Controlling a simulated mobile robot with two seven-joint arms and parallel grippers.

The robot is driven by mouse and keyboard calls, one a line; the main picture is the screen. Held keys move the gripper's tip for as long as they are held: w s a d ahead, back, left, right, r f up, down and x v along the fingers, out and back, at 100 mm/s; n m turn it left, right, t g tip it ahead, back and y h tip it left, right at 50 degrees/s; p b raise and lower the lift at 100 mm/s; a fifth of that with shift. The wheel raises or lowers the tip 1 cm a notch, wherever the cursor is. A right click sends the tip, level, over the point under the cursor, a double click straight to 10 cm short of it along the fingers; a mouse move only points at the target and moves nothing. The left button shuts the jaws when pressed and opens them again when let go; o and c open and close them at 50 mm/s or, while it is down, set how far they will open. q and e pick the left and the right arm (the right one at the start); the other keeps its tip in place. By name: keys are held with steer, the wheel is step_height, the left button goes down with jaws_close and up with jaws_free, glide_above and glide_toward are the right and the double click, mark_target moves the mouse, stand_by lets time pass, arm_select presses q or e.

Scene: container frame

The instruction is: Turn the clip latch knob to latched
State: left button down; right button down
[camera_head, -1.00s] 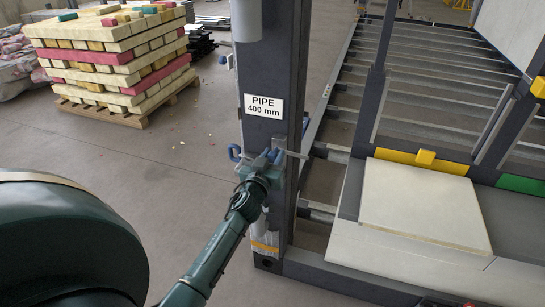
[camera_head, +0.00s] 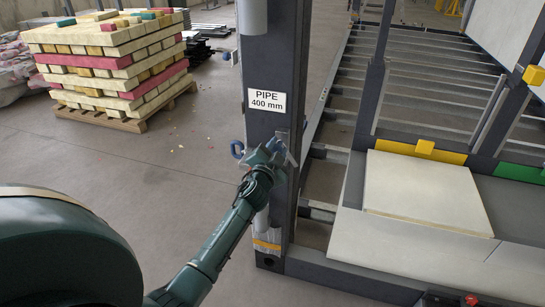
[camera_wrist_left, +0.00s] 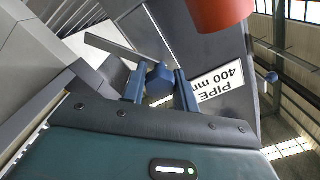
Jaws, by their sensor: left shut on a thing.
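The clip latch knob is the blue block (camera_wrist_left: 159,79) on the face of the dark post (camera_head: 272,60). My left gripper (camera_head: 272,150) is at the post, below the "PIPE 400 mm" label. In the left wrist view, the two blue fingers of the gripper (camera_wrist_left: 160,88) stand on either side of the knob and are shut on it. A flat grey metal bar (camera_wrist_left: 112,47) runs out from beside the knob. My right gripper is not in view.
The white label (camera_head: 266,102) is just above the gripper. A frame with rails (camera_head: 420,75) and a pale panel (camera_head: 425,195) lies right of the post.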

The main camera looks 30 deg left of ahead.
arm_select(q)
steer(key=m, duration=0.6)
steer(key=shift+f+m, duration=0.1)
steer(key=shift+m, duration=0.2)
stand_by(0.5)
steer(key=c, duration=1.1)
jaws_free()
steer(key=v, duration=1.3)
steer(key=shift+s, duration=0.1)
